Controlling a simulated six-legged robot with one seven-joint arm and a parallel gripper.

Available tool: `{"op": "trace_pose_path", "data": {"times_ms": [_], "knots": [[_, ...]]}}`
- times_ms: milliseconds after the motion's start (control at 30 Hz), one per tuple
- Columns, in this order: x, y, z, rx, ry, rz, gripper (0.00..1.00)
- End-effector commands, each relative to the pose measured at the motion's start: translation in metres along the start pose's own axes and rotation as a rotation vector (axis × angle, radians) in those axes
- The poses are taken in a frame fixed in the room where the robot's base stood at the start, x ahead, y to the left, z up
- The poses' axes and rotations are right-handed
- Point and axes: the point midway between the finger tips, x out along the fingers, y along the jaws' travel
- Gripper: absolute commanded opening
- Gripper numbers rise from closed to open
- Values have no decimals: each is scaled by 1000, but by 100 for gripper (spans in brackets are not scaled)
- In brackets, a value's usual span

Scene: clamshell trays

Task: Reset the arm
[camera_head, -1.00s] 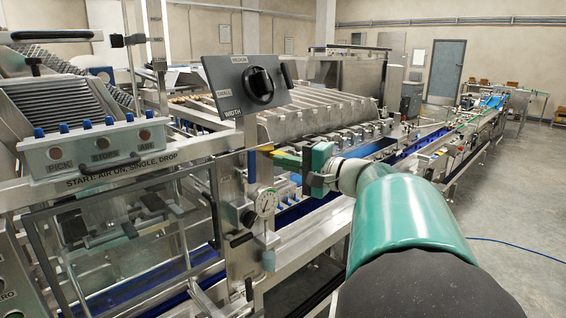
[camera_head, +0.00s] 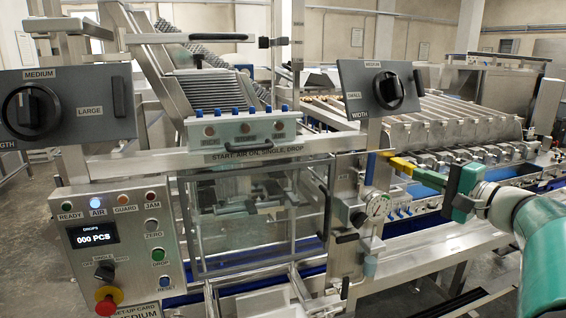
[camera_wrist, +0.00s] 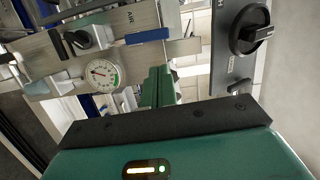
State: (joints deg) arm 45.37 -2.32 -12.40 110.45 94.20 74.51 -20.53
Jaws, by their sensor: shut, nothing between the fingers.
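My arm reaches in from the right in the head view, and the green body of my gripper (camera_head: 462,192) is beside the machine's front post, to the right of the pressure gauge (camera_head: 377,206). In the wrist view, the green fingers of my gripper (camera_wrist: 158,75) are together with nothing seen between them. The gauge is left of the fingers there. A blue handle (camera_wrist: 147,36) by the AIR label lies beyond the fingertips. I cannot tell how far the fingertips are from the metalwork.
A width knob panel (camera_head: 378,88) stands above the post. A control box (camera_head: 125,245) with a red stop button (camera_head: 105,302), a lit AIR lamp and a 000 PCS display (camera_head: 93,236) stands left. A clear guard (camera_head: 245,220) is between. The conveyor lies behind my arm.

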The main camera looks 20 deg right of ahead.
Motion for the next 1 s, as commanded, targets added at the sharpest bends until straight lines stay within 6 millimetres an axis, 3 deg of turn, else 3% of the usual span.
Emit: {"op": "trace_pose_path", "data": {"times_ms": [67,167,267,400,500,633,800,1000], "knots": [[2,1,4,-2,-8,8,0],[13,8,26,-10,-51,56,0],[29,24,72,-39,-140,159,0],[40,61,160,-136,-303,374,0],[33,92,219,-255,-413,535,0],[10,129,278,-462,-527,720,0],[-28,168,321,-803,-614,895,0],[-55,188,334,-1140,-635,978,0]]}}
